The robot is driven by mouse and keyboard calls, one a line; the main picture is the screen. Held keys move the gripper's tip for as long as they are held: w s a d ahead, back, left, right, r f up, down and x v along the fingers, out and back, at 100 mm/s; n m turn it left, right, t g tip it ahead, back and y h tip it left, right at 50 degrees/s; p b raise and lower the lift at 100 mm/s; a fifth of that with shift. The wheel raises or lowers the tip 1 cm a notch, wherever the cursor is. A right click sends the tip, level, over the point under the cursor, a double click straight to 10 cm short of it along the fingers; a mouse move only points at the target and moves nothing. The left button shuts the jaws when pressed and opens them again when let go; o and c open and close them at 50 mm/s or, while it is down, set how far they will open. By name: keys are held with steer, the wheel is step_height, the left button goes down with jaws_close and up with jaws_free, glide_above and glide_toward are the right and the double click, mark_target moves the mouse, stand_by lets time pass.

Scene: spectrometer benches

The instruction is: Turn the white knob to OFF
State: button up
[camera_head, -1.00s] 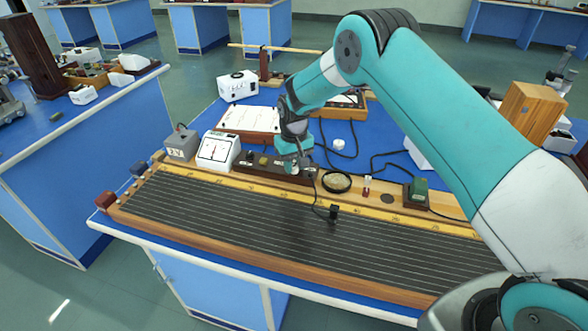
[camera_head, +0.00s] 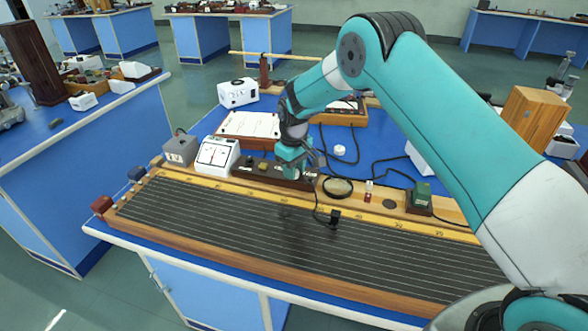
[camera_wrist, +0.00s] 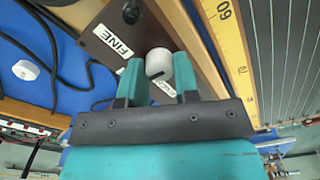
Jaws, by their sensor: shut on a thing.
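The white knob (camera_wrist: 159,64) sits on a dark brown strip between my two teal fingers in the wrist view. A short black mark shows on its top. My gripper (camera_wrist: 158,74) is shut on the knob. In the head view, my gripper (camera_head: 293,172) reaches down onto the right part of the brown strip (camera_head: 240,174), and the knob is hidden there. A FINE label (camera_wrist: 113,41) and a black knob (camera_wrist: 131,12) are on the same strip. Another label (camera_wrist: 165,88) lies beside the white knob, partly hidden by the gripper, and I cannot read it fully.
A wired board with a yellow scale (camera_head: 300,207) lies in front of the strip. A white meter (camera_head: 217,156) and a grey box (camera_head: 180,150) stand left. A round lens (camera_head: 337,187) is close on the right. A white disc (camera_head: 340,150) and black cables lie behind.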

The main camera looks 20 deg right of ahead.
steer(key=o, duration=0.9)
steer(key=shift+o, duration=0.2)
steer(key=shift+r, duration=0.15)
step_height(320, 180, up, 17)
steer(key=b, duration=0.2)
steer(key=shift+b, duration=0.3)
steer(key=shift+r, duration=0.1)
steer(key=s+a+r+y, duration=0.1)
steer(key=s+a+r, duration=0.15)
steer(key=s, duration=0.65)
steer(key=s+a+r+y, duration=0.1)
steer(key=s+r, duration=0.3)
steer(key=s, duration=0.6)
steer(key=s+a+f+y, duration=0.1)
steer(key=s+y, duration=0.1)
steer(key=s, duration=1.8)
steer(key=shift+f+n, duration=0.35)
steer(key=shift+n, duration=0.05)
